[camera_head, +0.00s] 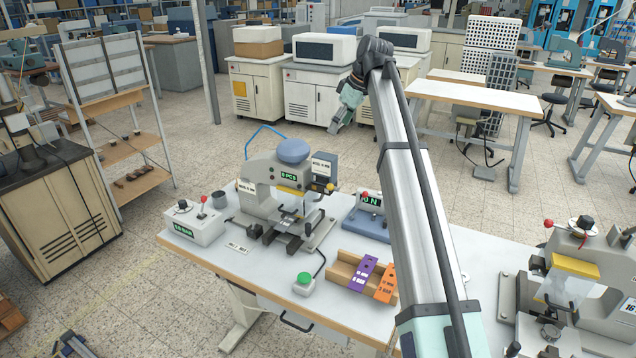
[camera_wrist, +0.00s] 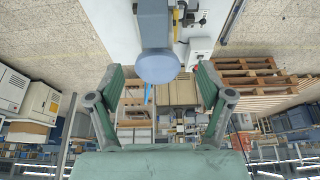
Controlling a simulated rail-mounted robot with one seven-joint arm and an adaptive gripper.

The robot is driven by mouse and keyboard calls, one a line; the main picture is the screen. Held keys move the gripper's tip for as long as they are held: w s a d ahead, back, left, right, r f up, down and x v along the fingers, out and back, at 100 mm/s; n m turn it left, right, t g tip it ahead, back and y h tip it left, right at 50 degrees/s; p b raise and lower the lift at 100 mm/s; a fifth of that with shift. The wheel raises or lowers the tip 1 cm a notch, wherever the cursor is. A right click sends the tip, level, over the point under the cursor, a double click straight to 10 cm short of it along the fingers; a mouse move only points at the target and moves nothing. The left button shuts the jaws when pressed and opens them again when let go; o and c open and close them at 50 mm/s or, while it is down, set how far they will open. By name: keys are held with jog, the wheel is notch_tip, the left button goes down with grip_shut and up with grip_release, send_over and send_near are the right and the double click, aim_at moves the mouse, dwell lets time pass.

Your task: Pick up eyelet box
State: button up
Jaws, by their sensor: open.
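I cannot make out a thing that is clearly an eyelet box in either view. My gripper (camera_head: 345,108) is raised high above the far side of the workbench (camera_head: 205,262), clear of everything on it. In the wrist view my gripper (camera_wrist: 160,82) is open, with its two green fingers wide apart and nothing between them. The stamping machine's blue round top (camera_wrist: 158,67) shows beyond the fingers. In the head view the same press (camera_head: 268,180) stands on the workbench. My arm covers part of the bench's right half.
A control box (camera_head: 194,222) with a red-knobbed lever stands at bench left. A green button (camera_head: 304,278) sits near the front edge. A wooden holder (camera_head: 345,270) carries a purple tag (camera_head: 363,273) and an orange tag (camera_head: 386,284). A blue-grey device (camera_head: 368,222) stands behind it. Another machine (camera_head: 575,285) is at right.

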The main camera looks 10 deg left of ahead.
aim_at(326, 156)
jog(key=p+x, duration=0.1)
jog(key=x, duration=0.3)
jog(key=p+x, duration=0.1)
jog(key=x, duration=0.2)
jog(key=p+x, duration=0.2)
jog(key=x, duration=0.2)
jog(key=shift+w+d+f, duration=0.1)
jog(key=shift+w+f, duration=0.2)
jog(key=shift+p+x, duration=1.45)
jog(key=shift+x, duration=1.2)
jog(key=shift+w, duration=0.15)
jog(key=c, duration=1.5)
